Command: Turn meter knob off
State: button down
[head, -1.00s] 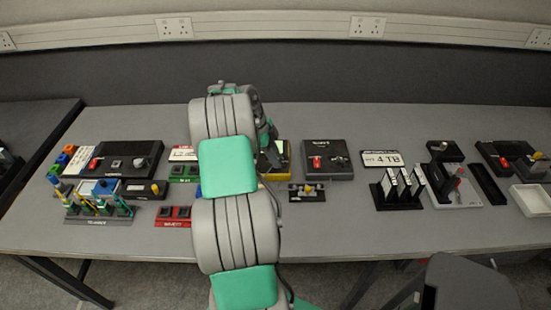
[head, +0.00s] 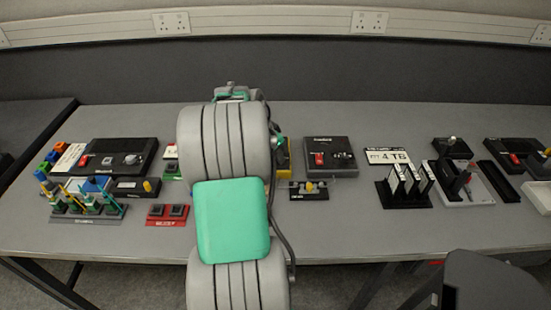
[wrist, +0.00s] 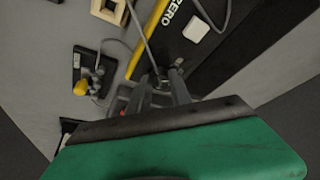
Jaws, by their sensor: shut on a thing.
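The yellow-edged black meter (wrist: 198,40), marked ZERO, runs diagonally across the top of the wrist view. In the head view only a sliver of its yellow side (head: 285,160) shows past my arm. My gripper (wrist: 164,76) reaches the meter's face, with its two fingers close together. It is shut on what appears to be the meter knob, which the fingertips mostly hide. My arm hides the gripper in the head view. I cannot tell which way the knob points.
A small black panel with a yellow knob (head: 310,190) lies right of the meter, and also shows in the wrist view (wrist: 82,88). Grey cables cross beside the fingers. A black box with a red switch (head: 330,156) stands further right. Bare table lies in front.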

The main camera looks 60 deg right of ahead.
jog(key=n+t+b, duration=0.1)
jog(key=n+t, duration=0.1)
jog(key=n, duration=0.3)
jog(key=shift+s+b, duration=0.15)
jog(key=shift+b, duration=0.2)
dwell(0.3)
jog(key=c, duration=1.2)
grip_release()
jog(key=shift+r, duration=0.1)
jog(key=v, duration=0.7)
jog(key=shift+a+r, duration=0.25)
jog(key=shift+a, duration=0.05)
